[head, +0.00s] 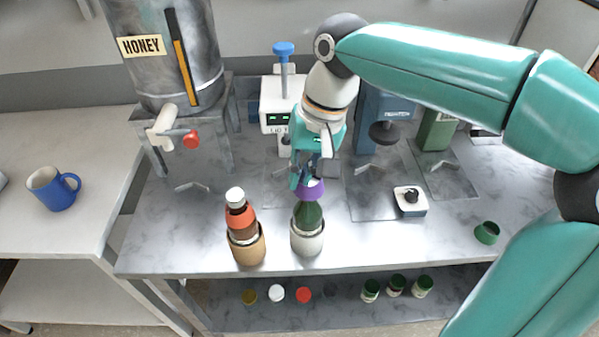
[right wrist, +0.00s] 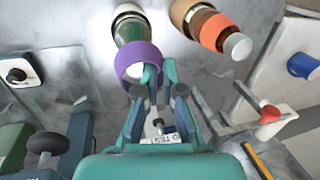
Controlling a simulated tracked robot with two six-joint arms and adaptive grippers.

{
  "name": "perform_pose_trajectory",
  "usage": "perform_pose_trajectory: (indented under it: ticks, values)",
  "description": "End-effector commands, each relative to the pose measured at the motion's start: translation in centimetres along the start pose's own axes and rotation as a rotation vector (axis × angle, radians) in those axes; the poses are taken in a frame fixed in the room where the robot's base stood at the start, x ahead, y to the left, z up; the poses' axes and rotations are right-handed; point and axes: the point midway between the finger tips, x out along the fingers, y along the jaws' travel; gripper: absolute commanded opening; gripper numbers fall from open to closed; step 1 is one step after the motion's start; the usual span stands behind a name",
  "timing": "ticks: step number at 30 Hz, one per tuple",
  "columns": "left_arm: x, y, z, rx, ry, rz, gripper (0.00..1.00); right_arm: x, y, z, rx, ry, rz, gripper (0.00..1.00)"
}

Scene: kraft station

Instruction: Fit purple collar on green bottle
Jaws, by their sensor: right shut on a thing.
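The green bottle (head: 308,216) stands upright in a pale round holder (head: 307,241) near the front of the metal table. The purple collar (head: 313,192) is at the bottle's top, with a white top showing inside its ring. My right gripper (head: 303,178) comes down from above and behind and is shut on the collar's rim. In the right wrist view the collar (right wrist: 134,57) overlaps the upper end of the green bottle (right wrist: 130,29), and the fingers (right wrist: 152,88) meet its near edge. How far down the neck it sits I cannot tell. My left gripper is not in view.
A brown bottle with an orange collar (head: 240,217) stands close left in a tan holder. The honey tank (head: 165,55) stands at the back left. Several caps and jars sit on the lower shelf.

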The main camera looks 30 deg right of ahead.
Motion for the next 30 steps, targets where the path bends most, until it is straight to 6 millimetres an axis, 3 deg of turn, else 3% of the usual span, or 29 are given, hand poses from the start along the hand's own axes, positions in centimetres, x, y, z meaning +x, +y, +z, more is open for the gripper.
perform_pose_trajectory:
  ticks: [11, 17, 25, 30]
  values:
    - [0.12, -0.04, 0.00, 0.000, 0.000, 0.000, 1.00, 0.22, 0.02, 0.02, -0.001, -0.001, 0.001, 0.00]
    - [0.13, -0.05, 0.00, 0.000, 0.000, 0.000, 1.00, 0.28, -0.06, 0.05, -0.002, -0.003, 0.002, 0.34]
    - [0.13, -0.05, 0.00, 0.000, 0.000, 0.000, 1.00, 0.30, -0.03, 0.05, -0.002, -0.003, 0.002, 0.36]
    - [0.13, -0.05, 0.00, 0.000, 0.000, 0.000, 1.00, 0.27, -0.03, 0.05, -0.002, -0.003, 0.002, 0.65]
